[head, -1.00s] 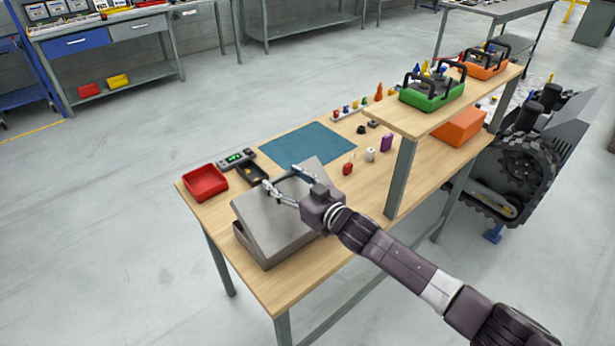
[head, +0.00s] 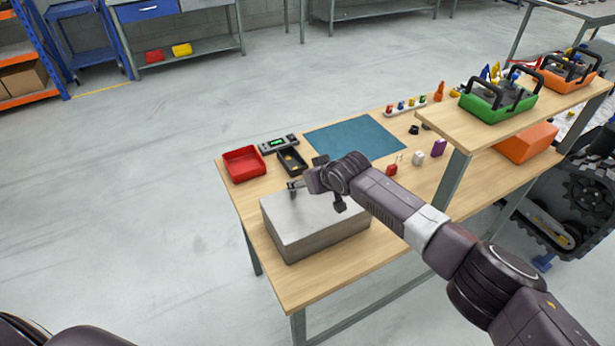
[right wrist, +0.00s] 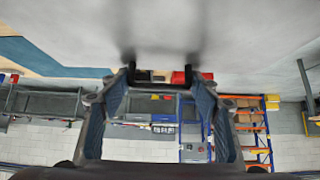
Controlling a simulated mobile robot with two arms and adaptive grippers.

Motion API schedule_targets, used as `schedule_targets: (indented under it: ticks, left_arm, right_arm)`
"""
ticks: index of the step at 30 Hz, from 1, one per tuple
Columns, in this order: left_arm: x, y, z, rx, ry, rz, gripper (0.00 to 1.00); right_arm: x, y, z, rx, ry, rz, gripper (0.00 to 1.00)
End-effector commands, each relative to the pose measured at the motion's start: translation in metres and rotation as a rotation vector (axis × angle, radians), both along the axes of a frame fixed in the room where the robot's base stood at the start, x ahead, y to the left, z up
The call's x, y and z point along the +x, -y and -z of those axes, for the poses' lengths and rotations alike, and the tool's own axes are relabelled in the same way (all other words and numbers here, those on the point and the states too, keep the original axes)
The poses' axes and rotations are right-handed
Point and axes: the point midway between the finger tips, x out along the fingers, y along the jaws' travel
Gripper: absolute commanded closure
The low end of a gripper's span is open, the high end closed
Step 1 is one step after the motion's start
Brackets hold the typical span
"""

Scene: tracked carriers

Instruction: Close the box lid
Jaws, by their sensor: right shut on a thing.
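The grey metal box (head: 318,240) stands at the near left part of the wooden workbench. Its lid (head: 325,212) lies flat over the top, and I see no gap along the front edge. In the right wrist view the lid's grey surface (right wrist: 230,30) fills the top. My right gripper (head: 293,186) is at the lid's far left edge, its fingertips against the lid. In the right wrist view the fingers (right wrist: 160,76) stand apart, their tips touching the grey surface. My arm hides part of the lid's far side. My left gripper is out of view.
A red tray (head: 244,164), a black tray (head: 292,161) and a device with a green display (head: 279,143) sit behind the box. A blue mat (head: 355,138) lies further back. A raised shelf (head: 500,125) with a green carrier (head: 498,103) stands at right.

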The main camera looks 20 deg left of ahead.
Motion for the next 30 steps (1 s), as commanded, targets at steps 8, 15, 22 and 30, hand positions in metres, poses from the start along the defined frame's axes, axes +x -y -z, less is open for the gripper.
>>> schedule_targets:
  ticks: [8, 15, 22, 30]
  left_arm:
    - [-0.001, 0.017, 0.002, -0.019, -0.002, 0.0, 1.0]
    - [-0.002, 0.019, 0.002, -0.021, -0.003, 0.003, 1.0]
    - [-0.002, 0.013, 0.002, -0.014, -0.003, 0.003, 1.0]
    - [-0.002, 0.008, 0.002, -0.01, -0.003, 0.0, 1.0]
  right_arm:
    - [0.0, -0.006, -0.007, 0.005, 0.002, -0.006, 0.87]
    - [0.0, -0.006, -0.006, 0.004, 0.001, -0.006, 0.41]
    - [0.0, -0.003, -0.002, -0.002, -0.003, -0.004, 0.35]
    - [-0.003, 0.002, -0.004, -0.005, -0.006, -0.004, 0.35]
